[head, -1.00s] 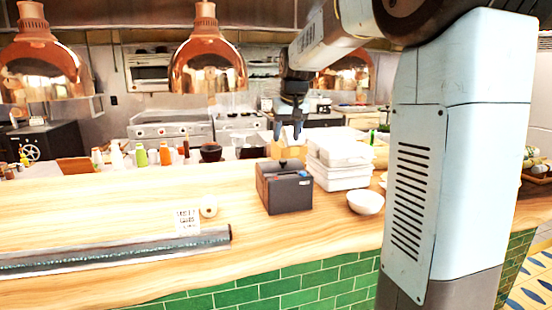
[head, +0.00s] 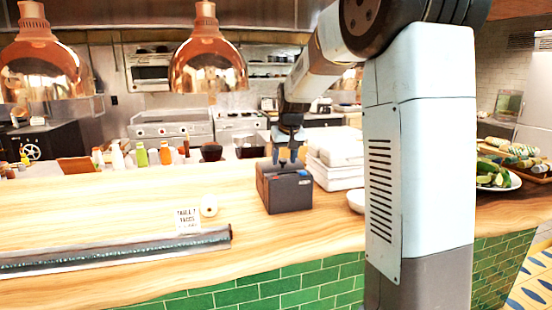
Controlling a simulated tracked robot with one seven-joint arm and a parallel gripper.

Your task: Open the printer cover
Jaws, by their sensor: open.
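The printer (head: 286,193) is a dark grey box on the wooden counter, with a small blue mark on its front near the top right. Its top cover is partly hidden by my gripper, and I cannot tell whether it is raised. My gripper (head: 285,163) points down right over the printer's top, its fingers apart and empty. The fingertips are at or just above the top surface; I cannot tell whether they touch it.
Stacked white containers (head: 336,160) stand close to the printer's right, with a white bowl (head: 356,200) partly behind my arm. A card (head: 187,219), a paper roll (head: 209,206) and a long dark rail (head: 110,252) lie to the left. Copper lamps (head: 207,60) hang above.

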